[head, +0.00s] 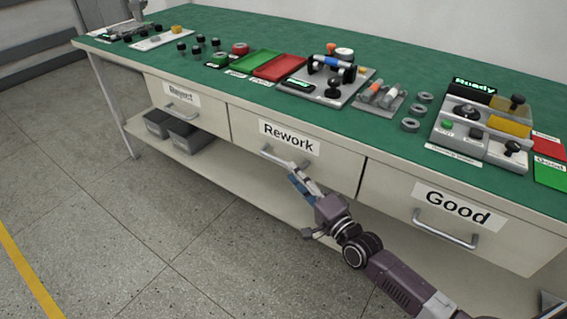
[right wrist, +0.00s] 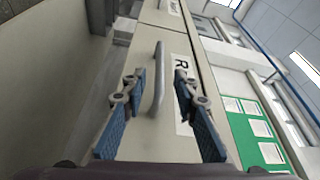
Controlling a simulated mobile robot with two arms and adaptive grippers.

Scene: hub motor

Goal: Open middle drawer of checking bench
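The checking bench (head: 240,20) has a green top and three drawers in a row. The middle drawer (head: 235,127), labelled Rework, is closed, with a metal bar handle (head: 283,158) on its front. My right gripper (head: 303,181) is just below and in front of this handle. In the right wrist view the gripper (right wrist: 160,88) is open, its blue-padded fingers on either side of the handle (right wrist: 158,78), with gaps to both. I cannot tell how deep the handle sits between them. My left gripper does not show.
The Reject drawer (head: 180,95) on the left and the Good drawer (head: 450,208) on the right are closed. Grey bins (head: 190,135) stand on the lower shelf. Fixtures and trays cover the bench top. The floor in front is clear.

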